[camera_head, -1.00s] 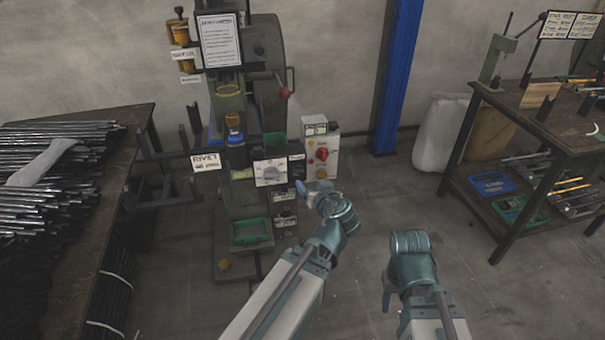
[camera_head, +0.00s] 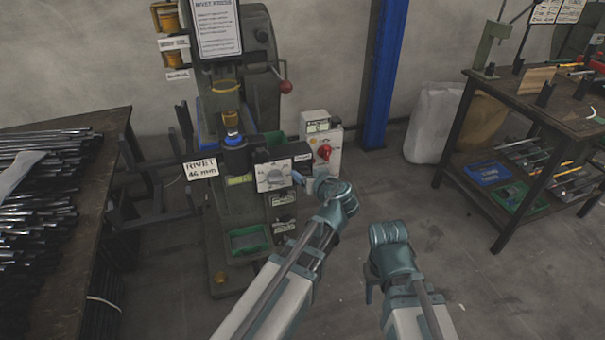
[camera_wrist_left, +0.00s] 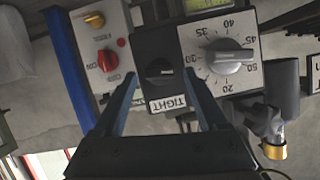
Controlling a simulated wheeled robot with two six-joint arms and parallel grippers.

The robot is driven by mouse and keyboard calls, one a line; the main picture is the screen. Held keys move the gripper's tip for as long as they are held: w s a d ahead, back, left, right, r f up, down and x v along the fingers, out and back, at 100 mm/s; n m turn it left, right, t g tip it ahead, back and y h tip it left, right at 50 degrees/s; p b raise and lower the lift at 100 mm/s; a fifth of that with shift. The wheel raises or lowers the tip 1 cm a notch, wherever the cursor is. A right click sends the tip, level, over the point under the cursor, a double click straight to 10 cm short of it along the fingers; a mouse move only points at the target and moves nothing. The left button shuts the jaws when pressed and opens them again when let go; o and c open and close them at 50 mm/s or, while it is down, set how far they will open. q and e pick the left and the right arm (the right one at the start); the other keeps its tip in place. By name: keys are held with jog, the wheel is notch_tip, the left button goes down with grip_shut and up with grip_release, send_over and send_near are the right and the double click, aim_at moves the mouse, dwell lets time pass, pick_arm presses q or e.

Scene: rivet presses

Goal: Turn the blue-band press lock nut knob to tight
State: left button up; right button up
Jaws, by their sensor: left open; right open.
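The blue-band press (camera_head: 233,138) stands left of centre in the head view. Its white numbered dial (camera_head: 272,176) faces me and shows large in the left wrist view (camera_wrist_left: 228,56). Beside the dial, the wrist view shows the black lock nut knob (camera_wrist_left: 159,71) on a black panel, with an upside-down TIGHT label (camera_wrist_left: 167,103). My left gripper (camera_head: 299,179) is open in front of this panel. In the wrist view its two fingers (camera_wrist_left: 161,82) appear on either side of the knob; contact cannot be told. My right gripper (camera_head: 368,292) is low and away from the press.
A control box with a red switch (camera_head: 324,152) stands just right of the dial. A table of metal rods (camera_head: 115,150) is at the left. A workbench (camera_head: 535,105) with trays is at the right. A blue post (camera_head: 385,75) stands behind. The floor between is clear.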

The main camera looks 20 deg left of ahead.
pick_arm(q)
grip_shut()
dwell(0.4)
jog(key=m, duration=0.1)
jog(key=y+b, duration=0.1)
jog(key=m+g, duration=0.1)
jog(key=shift+w+d+f+m, duration=0.2)
jog(key=shift+d+f+m, duration=0.05)
jog(key=shift+d+m, duration=0.05)
jog(key=shift+d+f+m+y+b, duration=0.15)
jog(key=shift+m+y+b, duration=0.8)
jog(key=shift+m+b, duration=0.6)
jog(key=shift+f+m+y+b, duration=0.2)
jog(key=shift+m+y+b, duration=0.7)
jog(key=shift+m+b, duration=0.65)
jog(key=shift+d+f+m+y+b, duration=0.15)
jog(key=shift+m+y+b, duration=0.8)
jog(key=shift+m+b, duration=0.55)
jog(key=shift+m, duration=0.3)
